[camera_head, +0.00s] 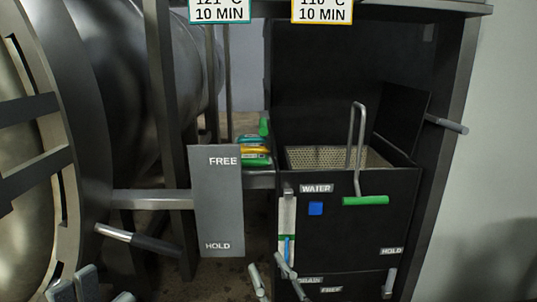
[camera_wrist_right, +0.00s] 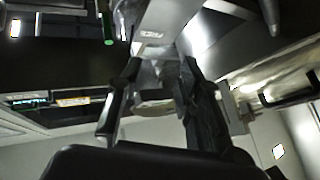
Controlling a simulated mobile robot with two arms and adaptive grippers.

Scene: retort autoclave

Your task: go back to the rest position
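My right gripper (camera_head: 275,275) shows small at the bottom middle of the head view, in front of the lower left corner of the black tank (camera_head: 350,235). In the right wrist view its two dark fingers (camera_wrist_right: 158,80) stand apart with nothing held between them. Grey parts at the bottom left edge of the head view look like my left gripper (camera_head: 90,286). They are cut off by the frame, so I cannot tell its opening.
A grey FREE/HOLD plate (camera_head: 217,200) stands left of the tank. A lever (camera_head: 138,239) juts out near the round retort door (camera_head: 62,190). Coloured pouches (camera_head: 254,150) lie behind the plate.

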